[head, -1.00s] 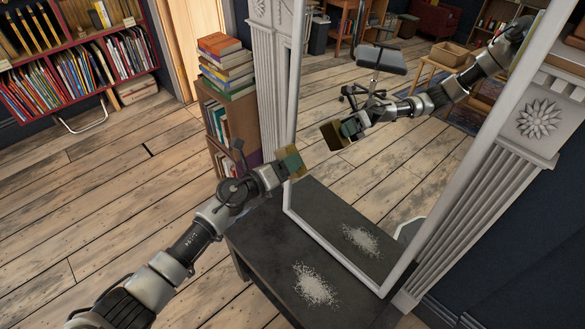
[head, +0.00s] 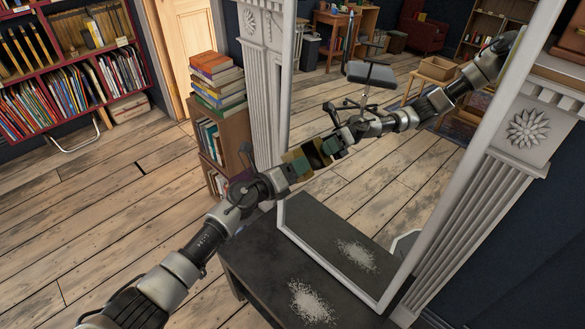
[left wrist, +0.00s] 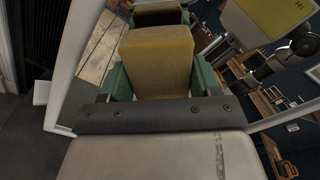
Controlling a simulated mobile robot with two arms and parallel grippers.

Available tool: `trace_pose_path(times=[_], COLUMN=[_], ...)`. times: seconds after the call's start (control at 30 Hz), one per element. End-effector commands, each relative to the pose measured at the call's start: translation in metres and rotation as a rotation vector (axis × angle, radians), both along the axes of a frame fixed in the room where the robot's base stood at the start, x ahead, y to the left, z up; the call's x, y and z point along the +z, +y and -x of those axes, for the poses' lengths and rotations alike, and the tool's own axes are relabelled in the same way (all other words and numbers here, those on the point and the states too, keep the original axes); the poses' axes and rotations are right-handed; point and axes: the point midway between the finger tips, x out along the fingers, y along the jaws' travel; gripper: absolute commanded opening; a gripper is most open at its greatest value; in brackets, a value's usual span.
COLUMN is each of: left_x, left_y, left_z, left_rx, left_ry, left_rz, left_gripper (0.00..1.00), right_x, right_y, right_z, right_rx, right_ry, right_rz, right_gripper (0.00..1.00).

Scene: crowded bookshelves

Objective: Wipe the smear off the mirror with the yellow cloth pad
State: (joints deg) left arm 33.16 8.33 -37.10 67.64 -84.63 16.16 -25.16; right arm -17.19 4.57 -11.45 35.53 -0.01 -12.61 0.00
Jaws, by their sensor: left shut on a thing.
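My left gripper (head: 281,175) is shut on the yellow cloth pad (head: 297,163) at the left side of the mirror (head: 410,175). The pad faces the glass, with its dark reflection almost meeting it; I cannot tell whether they touch. In the left wrist view the pad (left wrist: 158,58) stands between the green fingers, its reflection just beyond. The mirror has a white frame and reflects my arm and the room. I cannot make out the smear on the glass. My right gripper is not in view.
A dark table (head: 255,250) stands before the mirror, with white speckles (head: 312,303) on it that also reflect in the glass. A small bookcase (head: 213,140) with stacked books (head: 217,78) stands behind my left arm. A carved white surround flanks the mirror. Floor on the left is clear.

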Motion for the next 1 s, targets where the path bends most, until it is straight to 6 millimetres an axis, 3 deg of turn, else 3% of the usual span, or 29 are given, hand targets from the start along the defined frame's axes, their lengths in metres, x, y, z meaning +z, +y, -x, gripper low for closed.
trace_pose_path(times=[1.0], left_x=[-0.002], left_y=[-0.012], left_z=[-0.012], left_rx=[0.000], left_ry=[0.000], left_rz=[0.002], left_gripper=[0.44], right_x=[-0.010], right_y=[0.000], right_z=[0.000], right_rx=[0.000], right_ry=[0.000], right_rz=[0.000], right_gripper=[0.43])
